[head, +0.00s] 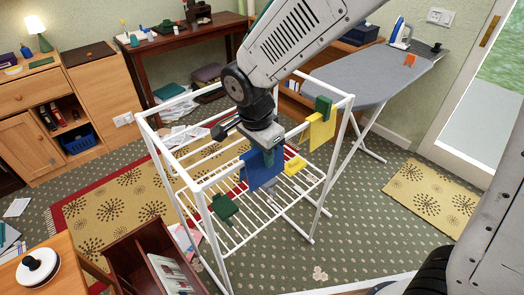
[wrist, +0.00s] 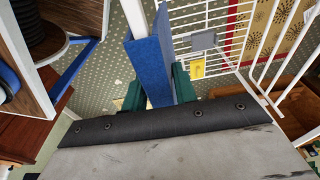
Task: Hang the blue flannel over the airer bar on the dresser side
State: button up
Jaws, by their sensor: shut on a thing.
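The blue flannel (head: 263,172) hangs at the right-hand top rail of the white airer (head: 196,187) in the head view. My gripper (head: 268,155) is directly above it, pointing down. In the wrist view, the green fingertips (wrist: 157,92) are shut on the blue flannel (wrist: 148,68), one on each side. Two blue layers show there, with a white bar (wrist: 133,14) running into the fold, so the flannel appears to straddle the bar. The fingers hide part of the bar, and I cannot tell how evenly the flannel hangs.
A yellow cloth (head: 321,132) with a green piece on top hangs farther along the same rail. A green item (head: 225,207) is at the near corner. The dresser (head: 40,95) stands at left, the ironing board (head: 365,75) at back right.

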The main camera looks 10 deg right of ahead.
jog(key=o, duration=0.9)
jog(key=r, duration=0.5)
jog(key=a+r, duration=0.1)
jog(key=r, duration=0.1)
jog(key=shift+s+r, duration=0.35)
jog(key=shift+r, duration=0.05)
jog(key=shift+s+d+f+n, duration=0.1)
jog(key=shift+s+n, duration=0.05)
jog(key=shift+n, duration=0.45)
jog(key=shift+s+d+f+n, duration=0.1)
jog(key=shift+s+n, duration=0.05)
jog(key=shift+n, duration=0.45)
jog(key=shift+s+d+r+n+y, duration=0.2)
jog(key=shift+s+d+r+n, duration=1.05)
jog(key=shift+s+d, duration=2.05)
jog(key=shift+s+d+r+n+y, duration=0.2)
jog(key=shift+s+d+r+n, duration=1.1)
jog(key=shift+s+d, duration=2)
jog(key=shift+s+d+r+n+y, duration=0.2)
jog(key=shift+s+d+r+n, duration=0.45)
jog(key=shift+s+d+n, duration=2.45)
